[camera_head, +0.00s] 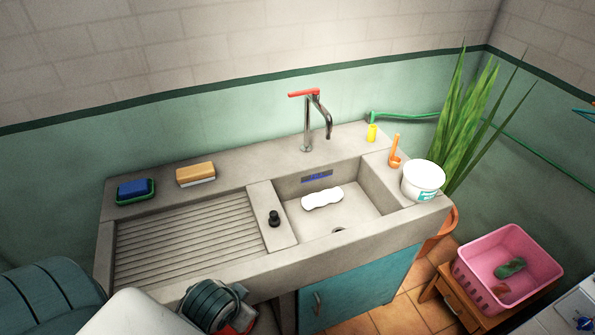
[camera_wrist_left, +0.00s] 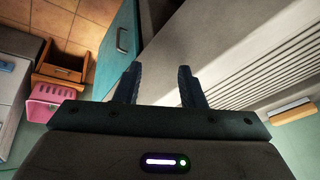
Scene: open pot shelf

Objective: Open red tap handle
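The tap (camera_head: 308,125) stands at the back of the concrete sink, with a metal body and a spout curving to the right. Its red handle (camera_head: 303,93) sits on top and points left. My left gripper (camera_wrist_left: 158,70) shows in the left wrist view with two dark fingers apart and nothing between them. It is in front of the sink, away from the tap, which is not in that view. In the head view my left arm is at the bottom left, and its fingers cannot be made out. My right gripper is not in view.
The sink (camera_head: 405,235) has a ribbed drainboard (camera_head: 185,240) and a basin holding a white object (camera_head: 322,198). A sponge (camera_head: 135,188), brush (camera_head: 196,174), yellow cup (camera_head: 372,133), orange ladle (camera_head: 395,152) and white tub (camera_head: 423,181) stand around it. A pink basket (camera_head: 507,268) is right.

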